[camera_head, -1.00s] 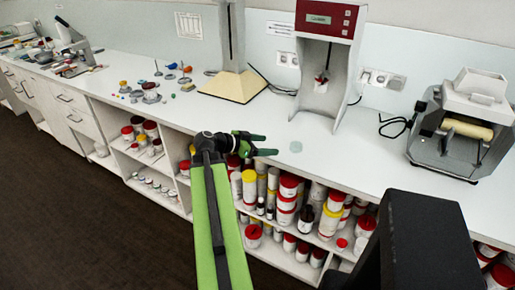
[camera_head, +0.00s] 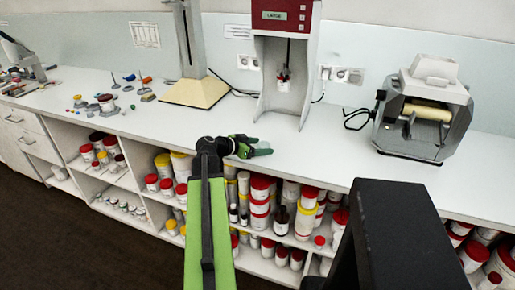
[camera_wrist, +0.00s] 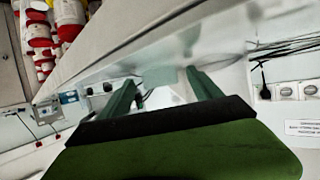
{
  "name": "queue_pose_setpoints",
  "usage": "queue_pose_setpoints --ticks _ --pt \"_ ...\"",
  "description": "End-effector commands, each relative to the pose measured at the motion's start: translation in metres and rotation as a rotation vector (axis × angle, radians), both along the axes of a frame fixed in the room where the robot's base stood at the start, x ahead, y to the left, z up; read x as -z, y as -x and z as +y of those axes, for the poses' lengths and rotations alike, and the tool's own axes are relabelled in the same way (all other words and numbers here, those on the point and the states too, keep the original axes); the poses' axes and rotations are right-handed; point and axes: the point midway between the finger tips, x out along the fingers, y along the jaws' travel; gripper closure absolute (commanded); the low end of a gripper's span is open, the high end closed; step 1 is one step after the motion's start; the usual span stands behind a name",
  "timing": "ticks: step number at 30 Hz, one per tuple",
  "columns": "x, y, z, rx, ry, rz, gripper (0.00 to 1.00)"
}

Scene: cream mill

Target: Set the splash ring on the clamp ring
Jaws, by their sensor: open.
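A small pale green translucent disc, likely the splash ring (camera_head: 264,145), lies on the white counter between the fingers of my gripper (camera_head: 263,147). In the wrist view a pale see-through piece (camera_wrist: 160,77) shows between the tips of my two green fingers (camera_wrist: 160,80). The fingers are spread; I cannot tell whether they touch it. The red-topped mill (camera_head: 284,60) stands behind my gripper, with a small red and white part (camera_head: 283,78) on its shaft. I cannot make out the clamp ring for certain.
A beige-based stand (camera_head: 195,92) is left of the mill, with small coloured items (camera_head: 105,102) farther left. A grey roller machine (camera_head: 425,108) stands at right. Shelves of jars (camera_head: 262,205) lie below the counter edge. The counter between mill and roller machine is mostly clear.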

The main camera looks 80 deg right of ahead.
Motion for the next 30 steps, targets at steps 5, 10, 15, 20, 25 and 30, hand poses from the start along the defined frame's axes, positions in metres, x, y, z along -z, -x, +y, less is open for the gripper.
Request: queue_pose_setpoints --ticks 5,10,15,20,25,30 --pt "0.0 0.0 0.0 0.0 0.0 0.0 0.46" --pt "0.0 -0.001 0.0 0.0 0.0 0.0 0.68" --pt "0.0 -0.001 0.0 0.0 0.0 0.0 0.9" --pt "-0.003 -0.001 0.0 -0.001 0.0 0.0 0.9" --pt "-0.011 -0.001 0.0 -0.001 0.0 0.0 0.9" --pt "-0.019 -0.001 0.0 -0.001 0.0 0.0 0.9"
